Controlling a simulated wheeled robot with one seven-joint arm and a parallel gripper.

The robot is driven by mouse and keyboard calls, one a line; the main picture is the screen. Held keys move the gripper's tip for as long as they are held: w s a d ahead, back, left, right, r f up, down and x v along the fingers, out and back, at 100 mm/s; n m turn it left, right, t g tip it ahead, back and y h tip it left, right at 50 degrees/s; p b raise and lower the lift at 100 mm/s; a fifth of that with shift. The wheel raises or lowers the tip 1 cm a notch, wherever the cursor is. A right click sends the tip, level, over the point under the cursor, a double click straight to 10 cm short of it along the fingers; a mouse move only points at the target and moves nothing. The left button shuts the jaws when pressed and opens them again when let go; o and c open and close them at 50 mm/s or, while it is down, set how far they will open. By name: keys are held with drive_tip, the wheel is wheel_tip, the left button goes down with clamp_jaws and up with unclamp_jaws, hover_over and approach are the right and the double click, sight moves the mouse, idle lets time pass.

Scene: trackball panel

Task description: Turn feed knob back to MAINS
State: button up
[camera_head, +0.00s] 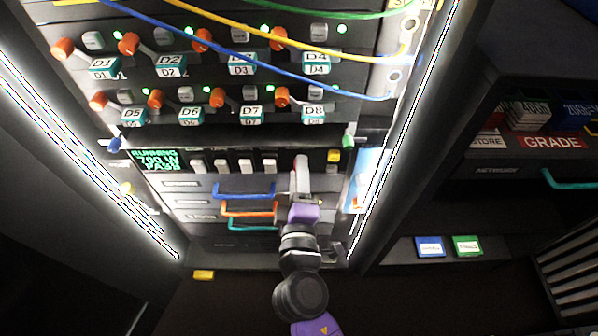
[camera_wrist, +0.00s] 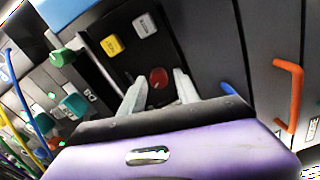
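My gripper (camera_head: 300,162) is at the lower right of the rack front, facing the panel beside the row of white switches. In the wrist view my gripper (camera_wrist: 160,80) has its two pale fingers apart, with no object held between them. A round red control (camera_wrist: 158,78) on the dark panel shows between the fingertips; I cannot tell whether they touch it. A green lever knob (camera_wrist: 62,57) stands up and left of the fingers and also shows in the head view (camera_head: 347,142). No MAINS lettering is legible, and I cannot tell which control is the feed knob.
A yellow button (camera_wrist: 111,45) and a white button (camera_wrist: 145,25) sit near the red control. Drawers with blue (camera_head: 245,190), orange (camera_head: 249,209) and teal handles lie left of my gripper. A green display (camera_head: 158,159) reads RUNNING. Orange levers and cables are above.

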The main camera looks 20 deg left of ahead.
drive_tip(key=shift+o, duration=0.2)
drive_tip(key=v, duration=0.7)
drive_tip(key=shift+s, duration=0.4)
drive_tip(key=s+d+r+m+g+h, duration=0.25)
drive_tip(key=s+d+m+h, duration=0.25)
drive_tip(key=s+d+m, duration=1.85)
drive_tip(key=s+d+r+n+p, duration=0.2)
drive_tip(key=r+p, duration=0.6)
drive_tip(key=s+d+r+n+p, duration=0.2)
drive_tip(key=d+r+n+p, duration=0.1)
drive_tip(key=r+p, duration=0.5)
drive_tip(key=shift+d+r+p, duration=0.25)
drive_tip(key=shift+d+p, duration=0.1)
drive_tip(key=shift+p, duration=0.2)
